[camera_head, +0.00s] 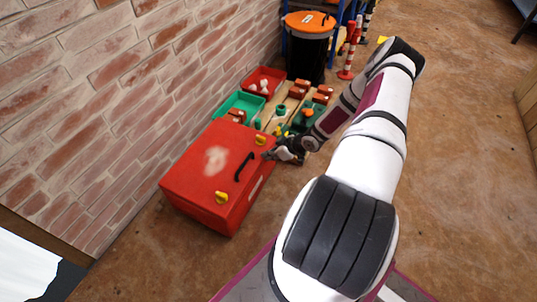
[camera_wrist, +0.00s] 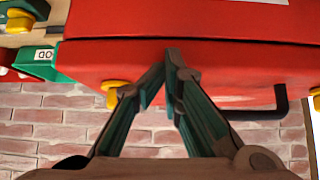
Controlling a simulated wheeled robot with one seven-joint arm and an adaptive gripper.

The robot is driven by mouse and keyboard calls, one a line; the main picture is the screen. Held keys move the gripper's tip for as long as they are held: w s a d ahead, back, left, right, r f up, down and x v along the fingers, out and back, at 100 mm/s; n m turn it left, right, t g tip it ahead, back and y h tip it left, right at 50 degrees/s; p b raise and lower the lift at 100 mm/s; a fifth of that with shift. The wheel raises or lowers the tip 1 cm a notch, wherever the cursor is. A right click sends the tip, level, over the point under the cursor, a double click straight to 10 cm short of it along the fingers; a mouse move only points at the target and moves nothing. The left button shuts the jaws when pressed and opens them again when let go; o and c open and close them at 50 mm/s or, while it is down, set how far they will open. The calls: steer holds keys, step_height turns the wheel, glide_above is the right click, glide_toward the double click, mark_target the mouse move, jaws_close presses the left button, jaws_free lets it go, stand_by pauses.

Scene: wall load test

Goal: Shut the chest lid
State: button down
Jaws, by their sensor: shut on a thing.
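The red chest (camera_head: 243,208) stands on the floor against the brick wall. Its red lid (camera_head: 195,170) lies flat over the body, with a black handle (camera_head: 244,167) and two yellow latches (camera_head: 221,197) near the front edge. In the wrist view a thin dark seam runs between the lid (camera_wrist: 225,75) and the chest front (camera_wrist: 190,20). My gripper (camera_head: 270,156) is at the lid's front edge, near the far latch. In the wrist view its fingertips (camera_wrist: 166,68) are nearly together against the lid, between latch and handle. What lies between them is hard to see.
Green (camera_head: 240,106) and red (camera_head: 264,82) bins stand beyond the chest, beside several loose parts on a wooden surface. A black barrel with an orange lid (camera_head: 310,24) and red-white posts (camera_head: 349,50) stand farther back. Floor to the right is clear.

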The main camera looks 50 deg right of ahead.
steer(key=shift+s+a+f, duration=0.25)
steer(key=shift+a+f, duration=0.1)
steer(key=shift+f, duration=0.1)
steer(key=v, duration=1.2)
steer(key=shift+w+d+r, duration=0.25)
steer(key=shift+d+r, duration=0.05)
steer(key=shift+r, duration=0.2)
